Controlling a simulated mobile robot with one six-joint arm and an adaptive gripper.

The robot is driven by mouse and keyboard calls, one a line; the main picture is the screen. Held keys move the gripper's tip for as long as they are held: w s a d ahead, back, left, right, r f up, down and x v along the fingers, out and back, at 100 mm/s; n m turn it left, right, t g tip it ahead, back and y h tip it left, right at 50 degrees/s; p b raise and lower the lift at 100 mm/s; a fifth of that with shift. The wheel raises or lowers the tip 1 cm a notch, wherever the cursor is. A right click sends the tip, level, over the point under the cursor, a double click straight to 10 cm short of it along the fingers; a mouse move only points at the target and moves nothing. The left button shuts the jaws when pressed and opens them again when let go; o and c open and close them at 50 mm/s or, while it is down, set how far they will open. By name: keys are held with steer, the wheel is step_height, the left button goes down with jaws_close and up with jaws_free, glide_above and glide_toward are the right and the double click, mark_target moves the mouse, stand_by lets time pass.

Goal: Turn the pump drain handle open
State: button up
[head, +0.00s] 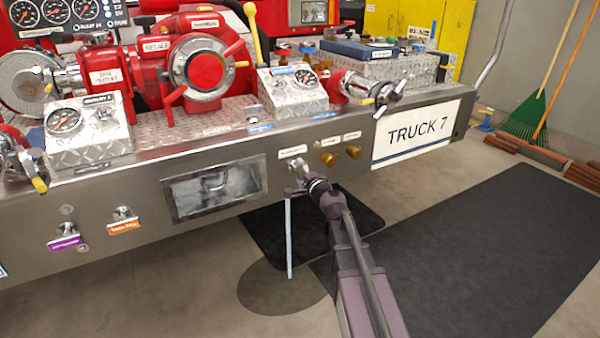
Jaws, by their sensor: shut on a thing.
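The pump drain handle (296,166) is a small metallic fitting on the front face of the steel bumper, below a small white label (292,151) too small to read surely. My gripper (302,176) reaches it from the lower right and is shut on it. The jaws hide much of the handle, so its exact angle is hard to tell. A thin pale blue stream (289,238) runs straight down from just below the handle to the floor. A dark round wet-looking patch (283,290) lies where it ends.
Two brass knobs (353,152) sit right of the handle, then the TRUCK 7 plate (416,134). A recessed panel (214,188) and purple-tagged (65,243) and orange-tagged (124,222) pulls are to the left. Dark mats (480,260) cover open floor at right.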

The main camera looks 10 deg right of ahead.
steer(key=o, duration=0.8)
steer(key=shift+v, duration=6)
